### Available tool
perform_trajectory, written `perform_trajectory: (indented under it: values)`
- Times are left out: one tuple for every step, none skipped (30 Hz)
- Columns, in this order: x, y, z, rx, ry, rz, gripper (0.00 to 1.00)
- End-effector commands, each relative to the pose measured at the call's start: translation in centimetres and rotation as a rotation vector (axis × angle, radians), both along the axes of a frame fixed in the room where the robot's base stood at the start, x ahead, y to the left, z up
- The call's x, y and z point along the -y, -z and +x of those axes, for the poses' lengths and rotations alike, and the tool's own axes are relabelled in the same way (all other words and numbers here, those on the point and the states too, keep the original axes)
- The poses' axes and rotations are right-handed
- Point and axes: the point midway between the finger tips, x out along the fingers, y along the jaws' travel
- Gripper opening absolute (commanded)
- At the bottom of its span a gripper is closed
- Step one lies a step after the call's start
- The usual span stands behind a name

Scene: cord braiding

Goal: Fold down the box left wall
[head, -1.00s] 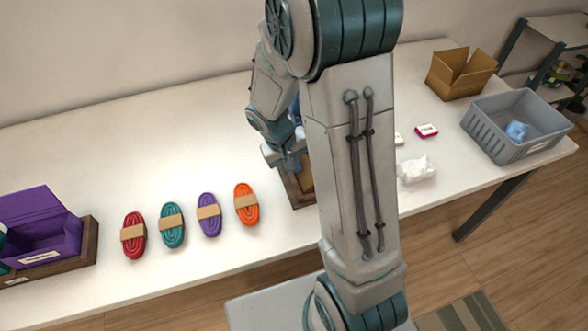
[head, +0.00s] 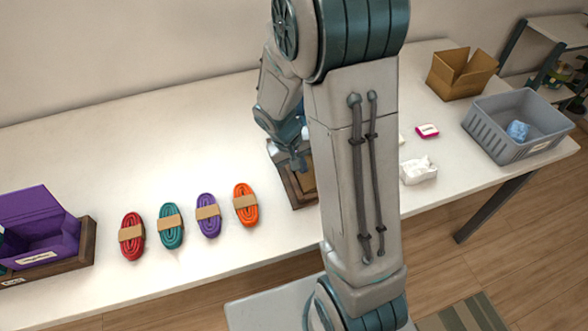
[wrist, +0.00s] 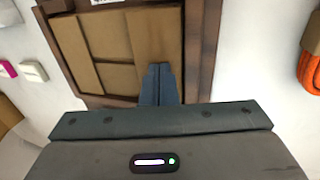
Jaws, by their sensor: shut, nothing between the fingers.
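The box is a brown cardboard one in a dark wooden frame (wrist: 207,50). In the head view its frame (head: 292,190) is mostly hidden behind my arm. In the wrist view several cardboard panels lie inside the frame: a tall one on the right (wrist: 152,32), one on the left (wrist: 74,40) and a smaller one between (wrist: 117,77). They look flat or nearly so from above. My gripper (wrist: 160,72) is shut and empty, its fingertips over the lower end of the right panel. I cannot tell whether they touch it. It also shows in the head view (head: 300,164).
Orange (head: 246,205), purple (head: 208,215), teal (head: 171,225) and red (head: 132,236) cord bundles lie left of the box. A purple box (head: 45,235) stands far left. A grey crate (head: 490,130) and an open carton (head: 455,85) stand right. The table behind is clear.

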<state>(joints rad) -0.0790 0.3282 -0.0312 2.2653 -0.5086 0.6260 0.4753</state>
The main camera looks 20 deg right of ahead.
Motion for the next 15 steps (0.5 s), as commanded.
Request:
perform_trajectory:
  values:
    - [0.1, 0.3, 0.0, 0.000, 0.001, 0.000, 0.00]
    - [0.2, 0.4, 0.0, 0.000, 0.001, 0.000, 0.00]
    - [0.4, 0.6, 0.0, 0.000, 0.001, 0.000, 0.00]
    - [0.5, 0.7, 0.0, 0.000, 0.001, 0.000, 0.00]
    - [0.6, 0.8, 0.0, 0.000, 0.001, 0.000, 0.00]
    - [0.6, 0.7, 0.0, 0.000, 0.000, 0.000, 0.00]
    - [0.6, 0.6, 0.0, 0.000, 0.000, 0.000, 0.00]
    - [0.6, 0.6, 0.0, 0.000, 0.000, 0.000, 0.00]
    - [0.6, 0.5, 0.0, 0.000, 0.000, 0.000, 0.00]
    - [0.6, 0.4, 0.0, 0.000, 0.000, 0.000, 0.00]
    - [0.6, 0.3, 0.0, 0.000, 0.000, 0.000, 0.00]
    - [0.5, 0.2, 0.0, 0.000, 0.001, 0.000, 0.00]
    - [0.5, 0.1, 0.0, 0.000, 0.000, 0.000, 0.00]
    - [0.4, -0.1, 0.0, 0.000, 0.000, 0.000, 0.00]
    - [0.4, -0.3, 0.0, 0.000, 0.000, 0.000, 0.00]
